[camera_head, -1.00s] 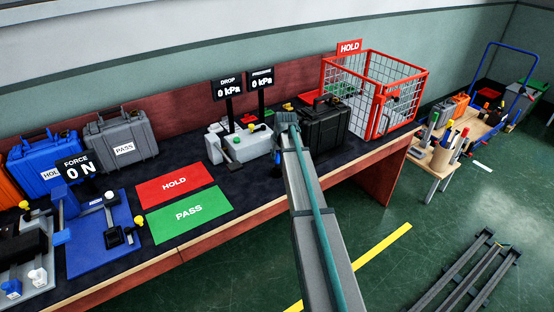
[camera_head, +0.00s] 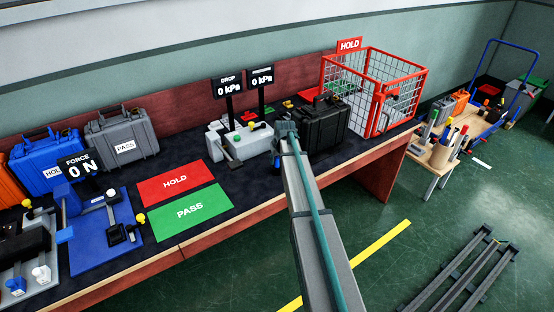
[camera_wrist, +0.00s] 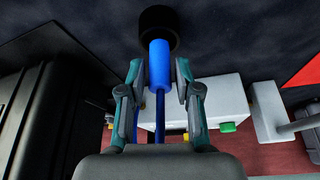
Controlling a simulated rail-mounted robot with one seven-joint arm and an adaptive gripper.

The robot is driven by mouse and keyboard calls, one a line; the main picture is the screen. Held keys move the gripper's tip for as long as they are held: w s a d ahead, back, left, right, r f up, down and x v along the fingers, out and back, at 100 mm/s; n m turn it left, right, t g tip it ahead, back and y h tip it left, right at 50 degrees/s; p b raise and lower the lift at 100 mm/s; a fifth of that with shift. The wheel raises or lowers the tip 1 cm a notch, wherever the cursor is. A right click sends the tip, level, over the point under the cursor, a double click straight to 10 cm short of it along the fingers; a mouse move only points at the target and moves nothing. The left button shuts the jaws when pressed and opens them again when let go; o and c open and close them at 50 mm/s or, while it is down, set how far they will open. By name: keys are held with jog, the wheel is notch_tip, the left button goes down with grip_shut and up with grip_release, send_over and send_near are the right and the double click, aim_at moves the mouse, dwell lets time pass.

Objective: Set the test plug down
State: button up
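The test plug (camera_wrist: 160,65) is blue, with a thin blue stem and a wide round black end, in the wrist view. My gripper (camera_wrist: 160,82) has one finger on each side of its blue body and appears shut on it. In the head view my gripper (camera_head: 287,127) is over the front of the bench, in front of the grey test unit. A small blue part of the plug (camera_head: 276,168) shows beside my arm, which hides the rest. I cannot tell whether the black end touches the bench.
A black case (camera_head: 326,126) stands just right of my gripper. The grey test unit (camera_head: 240,145), with gauges reading 0 kPa, is to its left. The green PASS mat (camera_head: 190,212) and red HOLD mat (camera_head: 172,184) lie further left. A red cage (camera_head: 375,95) stands right.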

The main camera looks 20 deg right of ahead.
jog(key=shift+o, duration=0.5)
jog(key=shift+r, duration=0.2)
jog(key=b+v, duration=0.2)
jog(key=v, duration=1)
jog(key=shift+b, duration=0.4)
